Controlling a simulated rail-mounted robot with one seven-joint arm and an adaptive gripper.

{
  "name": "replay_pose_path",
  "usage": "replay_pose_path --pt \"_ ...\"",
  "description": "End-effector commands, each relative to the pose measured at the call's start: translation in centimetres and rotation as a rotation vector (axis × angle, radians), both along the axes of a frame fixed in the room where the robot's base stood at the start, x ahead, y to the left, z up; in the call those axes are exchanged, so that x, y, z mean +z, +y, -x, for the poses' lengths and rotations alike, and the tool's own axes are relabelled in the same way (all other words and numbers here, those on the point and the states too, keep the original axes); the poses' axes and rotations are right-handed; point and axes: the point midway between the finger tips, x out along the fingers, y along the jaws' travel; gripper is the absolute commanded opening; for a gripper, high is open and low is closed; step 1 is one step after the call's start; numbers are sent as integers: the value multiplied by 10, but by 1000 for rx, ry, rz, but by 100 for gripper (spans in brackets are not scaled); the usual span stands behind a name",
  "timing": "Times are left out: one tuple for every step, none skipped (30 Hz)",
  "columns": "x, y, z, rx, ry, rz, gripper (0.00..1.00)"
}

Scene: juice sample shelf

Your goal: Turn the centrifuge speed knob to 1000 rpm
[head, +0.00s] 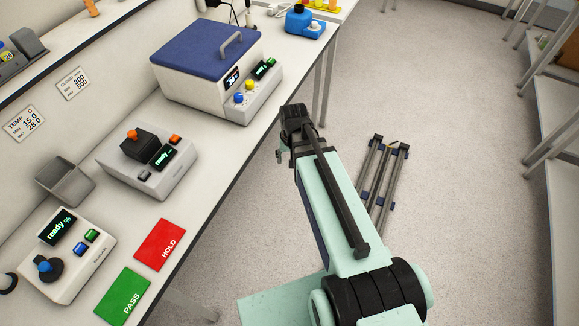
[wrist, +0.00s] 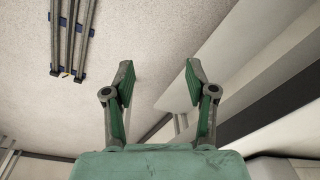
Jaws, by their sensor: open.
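A white machine with a blue lid and a grey handle (head: 205,62), which looks like the centrifuge, stands at the far end of the bench in the head view. Its sloped front panel carries two small displays, a yellow knob or button (head: 250,85) and a blue one (head: 239,98). Their markings are too small to read. My gripper (head: 281,152) is over the floor just off the bench edge, to the right of and nearer than the machine, touching nothing. In the wrist view my gripper (wrist: 158,82) is open and empty, with no knob between its fingers.
Nearer on the bench (head: 215,155) are a white device with an orange-topped black block (head: 138,142), a white device with a blue-topped black knob (head: 48,268), a grey bin (head: 65,182), a red HOLD card (head: 160,245) and a green PASS card (head: 123,296). The floor right of the bench is largely clear.

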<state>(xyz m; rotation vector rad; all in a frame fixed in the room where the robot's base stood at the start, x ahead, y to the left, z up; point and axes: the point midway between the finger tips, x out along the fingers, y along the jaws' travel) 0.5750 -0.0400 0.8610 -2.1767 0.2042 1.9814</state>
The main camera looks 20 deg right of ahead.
Motion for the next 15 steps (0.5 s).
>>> replay_pose_path --pt "-2 8 11 14 17 1 56" --pt "-5 11 14 22 25 1 56" --pt "-8 16 19 29 36 0 56" --pt "-10 19 22 35 43 0 56" --pt "-12 22 26 41 49 0 56" --pt "-14 25 30 48 58 0 56" --pt "-16 28 33 52 64 0 56" --pt "-17 30 35 57 70 0 56" --pt "-19 33 36 62 75 -1 56" --pt "-20 35 37 67 78 -1 56" --pt "-21 37 39 70 82 -1 56" --pt "-22 39 40 74 85 -1 56" --pt "-22 40 41 76 88 -1 56" --pt "-23 40 42 77 89 -1 56" --pt "-24 41 42 79 90 -1 56"
